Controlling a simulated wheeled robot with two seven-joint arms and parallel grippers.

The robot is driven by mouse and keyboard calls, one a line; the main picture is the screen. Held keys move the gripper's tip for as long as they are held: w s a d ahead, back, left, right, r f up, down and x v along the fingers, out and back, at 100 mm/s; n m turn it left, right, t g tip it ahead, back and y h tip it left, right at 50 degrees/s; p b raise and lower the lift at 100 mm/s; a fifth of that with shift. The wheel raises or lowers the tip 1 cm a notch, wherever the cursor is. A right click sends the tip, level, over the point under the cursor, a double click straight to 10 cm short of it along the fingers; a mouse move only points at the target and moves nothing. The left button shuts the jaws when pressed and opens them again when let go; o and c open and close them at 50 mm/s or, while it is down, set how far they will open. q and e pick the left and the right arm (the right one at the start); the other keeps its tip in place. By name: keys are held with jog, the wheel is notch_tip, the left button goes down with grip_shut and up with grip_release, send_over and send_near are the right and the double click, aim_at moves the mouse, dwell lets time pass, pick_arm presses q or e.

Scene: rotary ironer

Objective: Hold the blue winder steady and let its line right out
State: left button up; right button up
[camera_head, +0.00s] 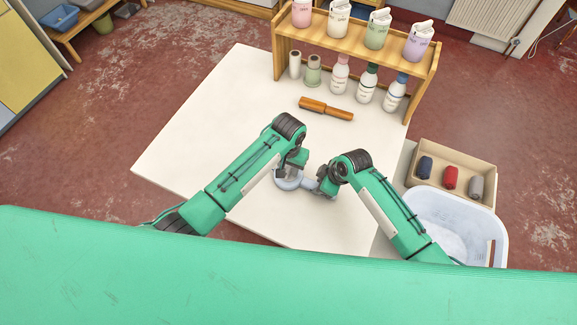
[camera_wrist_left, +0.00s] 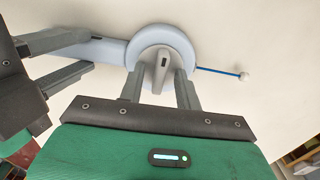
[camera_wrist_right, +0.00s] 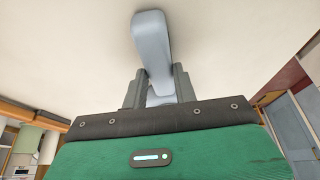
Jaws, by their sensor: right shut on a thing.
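The pale blue winder (camera_head: 288,181) lies on the white table, with a round body and a bar-like handle. In the left wrist view its round body (camera_wrist_left: 186,42) has a grey crank piece (camera_wrist_left: 160,71) on top. A short blue line (camera_wrist_left: 215,71) with a white end knob (camera_wrist_left: 244,76) comes out to the right. My right gripper (camera_head: 326,184) is shut on the winder's handle (camera_wrist_right: 152,42). My left gripper (camera_head: 293,164) is over the round body. Its fingers (camera_wrist_left: 159,82) stand open on either side of the crank piece, with gaps visible.
Behind are an orange-brown wooden tool (camera_head: 326,108), several bottles (camera_head: 368,84) and a wooden rack (camera_head: 352,36). At right are a tray (camera_head: 482,155) of rolled cloths and a white tub (camera_head: 480,205). The table's left part (camera_head: 200,140) is clear.

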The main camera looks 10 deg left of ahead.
aim_at(288, 168)
pick_arm(q)
notch_tip(288, 168, up, 12)
dwell(0.7)
pick_arm(e)
jog(key=o, duration=1.2)
jog(key=shift+c, duration=0.2)
